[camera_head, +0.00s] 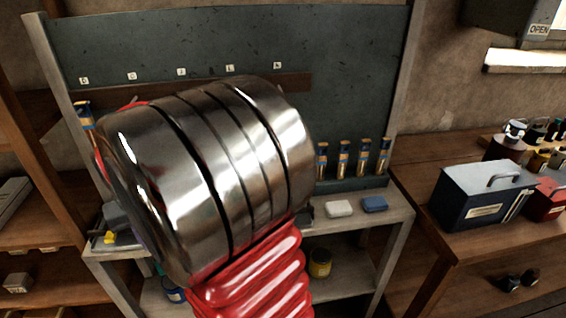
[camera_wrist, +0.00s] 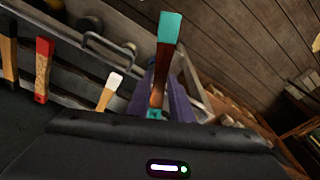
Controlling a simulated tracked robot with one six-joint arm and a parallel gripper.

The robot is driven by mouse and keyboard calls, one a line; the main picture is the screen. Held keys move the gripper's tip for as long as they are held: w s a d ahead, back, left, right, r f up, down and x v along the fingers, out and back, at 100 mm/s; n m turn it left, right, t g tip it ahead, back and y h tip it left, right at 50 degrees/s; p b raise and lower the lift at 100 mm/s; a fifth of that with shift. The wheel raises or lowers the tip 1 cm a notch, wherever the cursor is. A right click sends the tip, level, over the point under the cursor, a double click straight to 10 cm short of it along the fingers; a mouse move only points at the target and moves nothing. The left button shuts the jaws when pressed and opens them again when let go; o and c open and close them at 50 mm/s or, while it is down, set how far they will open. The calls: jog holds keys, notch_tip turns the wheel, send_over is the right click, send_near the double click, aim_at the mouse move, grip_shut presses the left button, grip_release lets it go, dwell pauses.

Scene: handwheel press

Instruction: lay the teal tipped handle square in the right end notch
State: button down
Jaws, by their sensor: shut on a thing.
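The teal tipped handle (camera_wrist: 163,72) has a dark wooden shaft and stands out from between the purple fingers of my gripper (camera_wrist: 164,100) in the wrist view. My gripper is shut on it. The handle's teal end points up in the picture, away from the wrist. In the camera_head view my own arm covers the middle, and neither the teal handle nor my gripper can be made out there. I cannot make out the right end notch in either view.
In the wrist view, red tipped (camera_wrist: 43,70), white tipped (camera_wrist: 110,91) and black tipped (camera_wrist: 8,50) handles lie at left by grey rails. A blue toolbox (camera_head: 476,200) sits farther right.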

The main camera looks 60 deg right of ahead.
jog(key=w+a+f+n, duration=0.2)
jog(key=w+a+f, duration=0.1)
jog(key=w+a, duration=0.2)
jog(key=w+a+f+n, duration=0.3)
jog(key=w+a+f, duration=0.1)
jog(key=a, duration=0.6)
jog(key=shift+w+a+y, duration=0.15)
jog(key=shift+w+y, duration=0.25)
jog(key=shift+w, duration=0.2)
